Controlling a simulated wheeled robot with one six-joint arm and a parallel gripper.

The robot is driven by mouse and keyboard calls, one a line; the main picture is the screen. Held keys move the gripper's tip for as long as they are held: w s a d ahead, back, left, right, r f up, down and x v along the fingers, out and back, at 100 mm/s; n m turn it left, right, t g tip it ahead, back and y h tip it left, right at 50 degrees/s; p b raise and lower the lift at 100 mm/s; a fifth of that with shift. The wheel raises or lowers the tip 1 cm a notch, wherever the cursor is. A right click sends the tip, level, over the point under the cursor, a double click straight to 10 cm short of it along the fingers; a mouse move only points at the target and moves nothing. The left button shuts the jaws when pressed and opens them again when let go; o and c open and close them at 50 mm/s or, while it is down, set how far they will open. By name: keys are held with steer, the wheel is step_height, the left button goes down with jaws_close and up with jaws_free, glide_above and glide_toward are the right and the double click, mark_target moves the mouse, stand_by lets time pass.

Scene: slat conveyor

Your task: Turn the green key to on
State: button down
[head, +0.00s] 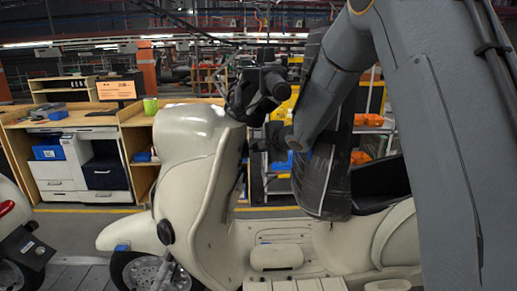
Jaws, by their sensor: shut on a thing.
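A cream scooter (185,165) stands side-on across the middle of the head view, with its dark handlebar (255,92) at the top of the leg shield. My arm comes down from the upper right. My gripper (252,146) is at the inner side of the leg shield, below the handlebar. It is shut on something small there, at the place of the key. The green key itself cannot be made out; the jaws and the dark parts around them hide it. Whether it stands at on or off cannot be seen.
A tall black wrapped object (325,150) stands just behind my wrist. The scooter's black seat (380,178) is to the right. Part of another vehicle (22,245) shows at lower left.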

steer(key=c, duration=1.8)
jaws_free()
steer(key=shift+r, duration=0.1)
steer(key=b+v, duration=0.1)
steer(key=v, duration=0.6)
steer(key=shift+s+d, duration=0.15)
steer(key=shift+s, duration=0.2)
steer(key=shift+r, duration=0.1)
steer(key=p+v, duration=0.1)
steer(key=v, duration=0.5)
